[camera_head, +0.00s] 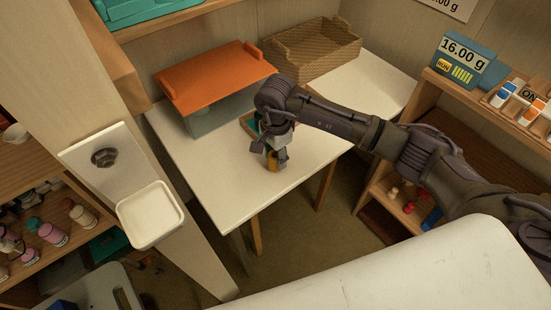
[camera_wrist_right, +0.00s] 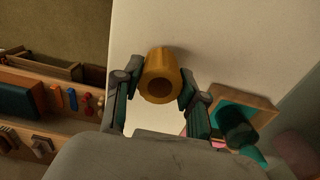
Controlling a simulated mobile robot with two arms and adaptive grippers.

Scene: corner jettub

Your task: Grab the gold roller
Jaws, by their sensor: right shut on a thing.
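The gold roller (camera_wrist_right: 161,78) is a short ribbed cylinder with a hole in its end. In the right wrist view it sits between the two fingers of my right gripper (camera_wrist_right: 158,88), which are shut on it. In the head view my right gripper (camera_head: 272,160) points down over the white table (camera_head: 225,190), and part of the gold roller (camera_head: 272,161) shows between its fingers, at or just above the table top. I cannot tell whether the roller touches the table. My left gripper does not show.
A small wooden tray with a teal item (camera_wrist_right: 240,115) is close beside my right gripper. An orange-topped box (camera_head: 215,80) and a woven basket (camera_head: 315,48) stand behind on the table. A shelf (camera_head: 400,190) with small items is to the right. The table's front left is clear.

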